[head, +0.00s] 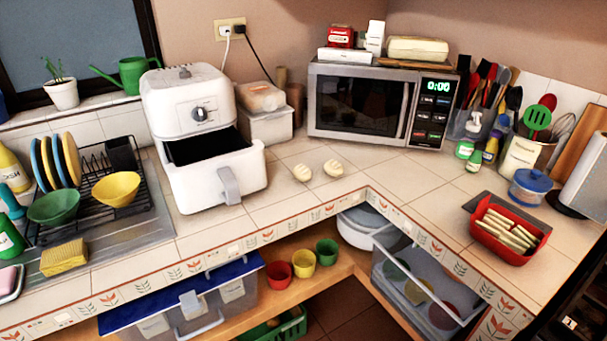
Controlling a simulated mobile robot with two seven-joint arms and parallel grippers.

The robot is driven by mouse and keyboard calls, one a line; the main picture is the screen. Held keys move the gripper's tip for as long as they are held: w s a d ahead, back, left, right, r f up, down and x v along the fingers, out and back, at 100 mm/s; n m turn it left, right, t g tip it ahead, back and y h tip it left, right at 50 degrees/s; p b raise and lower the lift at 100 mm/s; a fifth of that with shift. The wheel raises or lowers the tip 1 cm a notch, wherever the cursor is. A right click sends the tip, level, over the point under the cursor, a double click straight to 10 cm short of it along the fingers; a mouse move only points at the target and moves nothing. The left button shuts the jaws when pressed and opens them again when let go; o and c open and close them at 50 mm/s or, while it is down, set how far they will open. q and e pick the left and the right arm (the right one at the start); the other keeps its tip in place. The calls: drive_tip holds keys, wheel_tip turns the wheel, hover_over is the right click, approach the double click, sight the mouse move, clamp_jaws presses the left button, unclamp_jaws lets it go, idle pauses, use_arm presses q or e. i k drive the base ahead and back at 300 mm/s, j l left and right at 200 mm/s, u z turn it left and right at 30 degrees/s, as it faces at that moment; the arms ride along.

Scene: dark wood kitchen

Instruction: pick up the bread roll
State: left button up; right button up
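Neither of my grippers shows in the head view.
The air fryer (197,120) has its drawer (215,180) pulled out, left of the rolls. The microwave (380,105) stands behind them. A red dish (507,250) with pale sticks is at the right.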

sight(301, 173)
drive_tip(key=i+l, duration=0.15)
drive_tip(key=i+l+u, duration=0.25)
drive_tip(key=i, duration=0.15)
drive_tip(key=i+l+u, duration=0.3)
drive_tip(key=i+j, duration=0.05)
drive_tip(key=i, duration=0.05)
